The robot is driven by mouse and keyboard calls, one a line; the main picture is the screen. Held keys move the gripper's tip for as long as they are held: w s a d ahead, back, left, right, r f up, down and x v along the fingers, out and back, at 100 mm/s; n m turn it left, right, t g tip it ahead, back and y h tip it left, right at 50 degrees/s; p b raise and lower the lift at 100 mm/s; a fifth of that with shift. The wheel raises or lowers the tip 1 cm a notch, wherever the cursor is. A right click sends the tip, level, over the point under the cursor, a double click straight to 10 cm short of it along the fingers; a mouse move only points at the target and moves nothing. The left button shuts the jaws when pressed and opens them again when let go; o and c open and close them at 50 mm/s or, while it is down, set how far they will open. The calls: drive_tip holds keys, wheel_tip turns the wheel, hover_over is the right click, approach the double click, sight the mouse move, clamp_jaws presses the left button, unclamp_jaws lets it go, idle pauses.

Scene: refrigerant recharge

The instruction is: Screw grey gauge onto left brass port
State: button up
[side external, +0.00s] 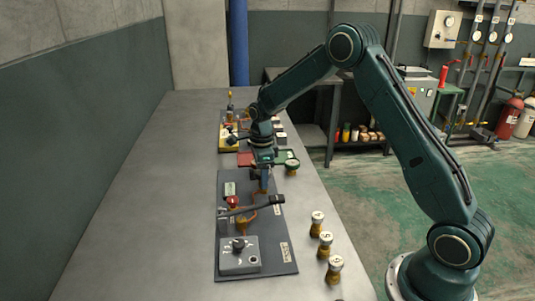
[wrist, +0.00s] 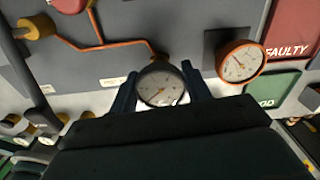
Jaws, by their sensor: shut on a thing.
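My gripper (wrist: 160,80) is shut on the grey gauge (wrist: 162,86), with one blue finger on each side of it. Its round white dial faces the wrist camera. In the side view my gripper (side external: 264,182) points down over the far end of the dark panel (side external: 232,180); the gauge cannot be made out there. In the wrist view a copper pipe (wrist: 110,45) runs from a brass fitting (wrist: 37,27) to a spot just behind the gauge's top edge. The gauge hides what lies there, so I cannot tell whether it touches a brass port.
An orange-rimmed gauge (wrist: 241,61) sits on a dark square, near the red FAULTY pad (wrist: 292,35) and a green pad (wrist: 288,98). A grey box (side external: 238,258), a red knob (side external: 233,202) and a dark bar (side external: 250,206) are on the panel. Several brass pieces (side external: 325,244) stand to its right.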

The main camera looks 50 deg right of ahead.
drive_tip(key=shift+f, duration=0.1)
idle(0.3)
drive_tip(key=shift+m, duration=1.8)
drive_tip(key=shift+f, duration=0.1)
drive_tip(key=m, duration=0.2)
drive_tip(key=shift+d+m, duration=0.1)
drive_tip(key=shift+m, duration=0.2)
drive_tip(key=o, duration=1.4)
drive_tip(key=shift+c, duration=0.2)
drive_tip(key=shift+r, duration=0.2)
drive_tip(key=shift+r, duration=3.4)
